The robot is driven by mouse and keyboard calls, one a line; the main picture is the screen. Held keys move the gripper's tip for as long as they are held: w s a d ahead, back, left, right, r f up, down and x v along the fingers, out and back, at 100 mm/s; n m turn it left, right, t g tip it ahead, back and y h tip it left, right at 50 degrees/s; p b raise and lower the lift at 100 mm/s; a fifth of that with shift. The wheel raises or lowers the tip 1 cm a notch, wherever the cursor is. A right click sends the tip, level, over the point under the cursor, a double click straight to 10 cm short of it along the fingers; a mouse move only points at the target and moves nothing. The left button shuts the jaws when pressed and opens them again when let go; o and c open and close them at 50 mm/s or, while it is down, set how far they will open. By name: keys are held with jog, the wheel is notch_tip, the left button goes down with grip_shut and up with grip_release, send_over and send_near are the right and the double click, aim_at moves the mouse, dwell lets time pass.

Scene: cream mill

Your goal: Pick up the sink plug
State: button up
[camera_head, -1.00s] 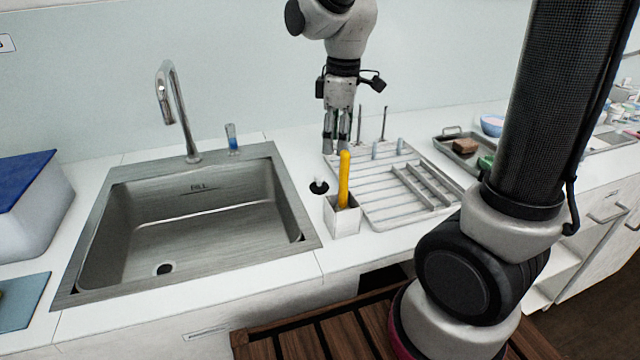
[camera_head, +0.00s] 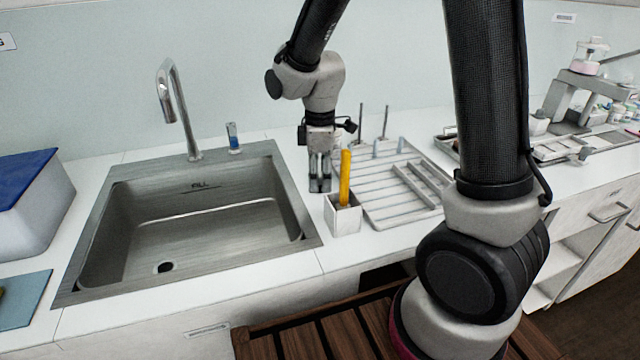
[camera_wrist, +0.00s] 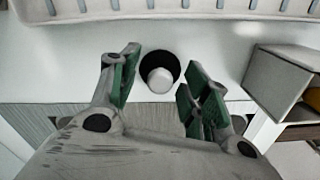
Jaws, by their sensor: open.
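The sink plug (camera_wrist: 159,72) is a black disc with a white knob on top, lying on the white counter. In the wrist view it lies between and just beyond the two green-padded fingers of my gripper (camera_wrist: 158,90), which are open. In the head view my gripper (camera_head: 320,188) hangs low over the counter, between the sink and the white holder, and hides the plug. I cannot tell from the views whether the fingers touch it.
The steel sink (camera_head: 190,262) is left of my gripper. A white holder (camera_head: 343,220) with a yellow handle (camera_head: 345,178) stands close on its right. A drying rack (camera_head: 385,200) lies behind and right, with upright rods. A faucet (camera_head: 180,115) stands behind the sink.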

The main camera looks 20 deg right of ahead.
aim_at(320, 174)
grip_shut()
notch_tip(320, 174, up, 10)
jog(key=shift+r, duration=0.1)
dwell(0.5)
